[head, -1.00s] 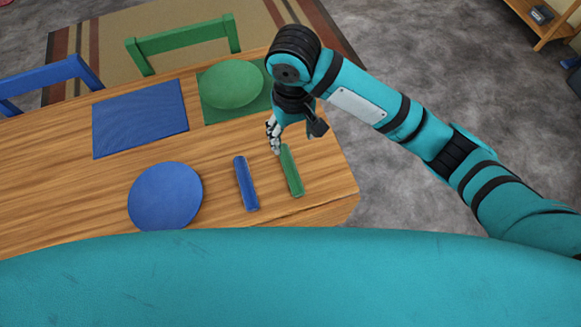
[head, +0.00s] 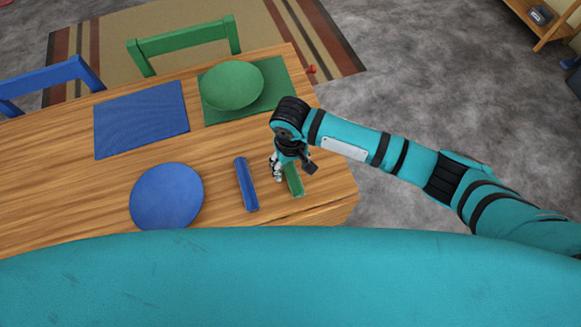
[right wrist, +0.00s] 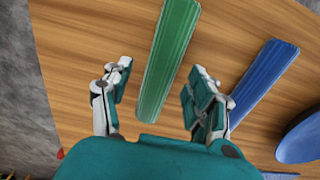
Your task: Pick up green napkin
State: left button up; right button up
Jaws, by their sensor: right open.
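The green napkin (head: 294,182) is a narrow folded strip on the wooden table, near its right end. My right gripper (head: 279,173) is over it in the head view and hides its far part. In the right wrist view the green napkin (right wrist: 168,65) runs between the two spread fingers of my right gripper (right wrist: 152,97), touching neither as far as I can see. The gripper is open and empty. Its exact height above the napkin is hard to tell. My left gripper is not in view.
A blue napkin (head: 246,184) lies just left of the green one. A blue plate (head: 166,196) is farther left. A blue placemat (head: 141,119) and a green placemat (head: 273,86) with a green plate (head: 232,85) lie at the far side. Chairs stand behind.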

jog(key=shift+f, duration=0.45)
jog(key=c, duration=1.1)
jog(key=shift+r, duration=0.1)
jog(key=shift+c, duration=0.2)
